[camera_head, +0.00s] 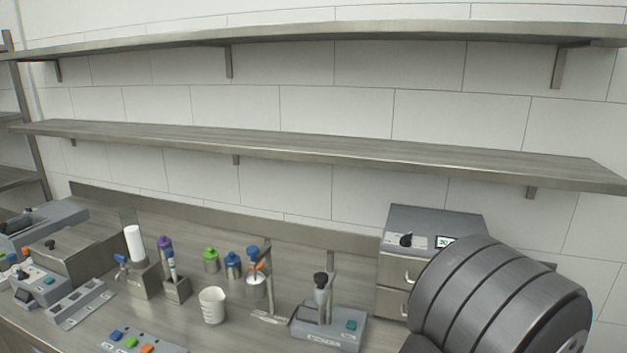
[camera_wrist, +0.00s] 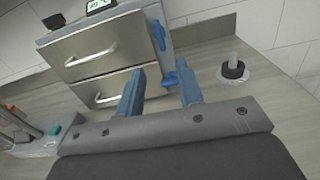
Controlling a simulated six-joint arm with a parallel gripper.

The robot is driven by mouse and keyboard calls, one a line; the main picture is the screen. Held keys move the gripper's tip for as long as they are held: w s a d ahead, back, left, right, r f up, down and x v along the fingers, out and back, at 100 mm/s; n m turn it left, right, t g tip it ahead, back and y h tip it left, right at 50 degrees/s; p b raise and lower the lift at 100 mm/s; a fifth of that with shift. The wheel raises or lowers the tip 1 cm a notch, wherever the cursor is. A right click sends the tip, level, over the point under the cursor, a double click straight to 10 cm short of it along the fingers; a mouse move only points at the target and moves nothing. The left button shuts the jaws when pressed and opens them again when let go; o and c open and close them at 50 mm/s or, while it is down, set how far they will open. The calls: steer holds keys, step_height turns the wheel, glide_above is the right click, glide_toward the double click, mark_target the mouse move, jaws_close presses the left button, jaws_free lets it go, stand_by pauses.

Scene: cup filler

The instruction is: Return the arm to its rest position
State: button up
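My gripper (camera_wrist: 158,85) shows in the wrist view as two blue fingers with a clear gap between them. It is open and I see nothing held. It is in front of the steel two-drawer unit (camera_wrist: 105,50), close to its lower right side, above the counter. In the head view my grey arm fills the lower right and covers part of the same drawer unit (camera_head: 393,270); the gripper itself is hidden there. A white cup (camera_head: 212,305) stands upright on the counter, well to the left of my arm.
A grey press-like device (camera_head: 328,325) stands between the cup and the drawer unit. Coloured bottles (camera_head: 233,265) and dispensers stand along the back. Steel shelves (camera_head: 300,148) run along the wall above. A small dark-ringed item (camera_wrist: 233,69) sits right of the drawer unit.

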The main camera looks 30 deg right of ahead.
steer(key=w+d+n, duration=0.9)
steer(key=n, duration=0.1)
stand_by(0.8)
steer(key=shift+f, duration=0.1)
stand_by(0.6)
steer(key=s+a+m, duration=0.9)
steer(key=s+a, duration=0.4)
steer(key=x, duration=1.7)
steer(key=shift+w+d, duration=0.2)
steer(key=shift+w, duration=0.05)
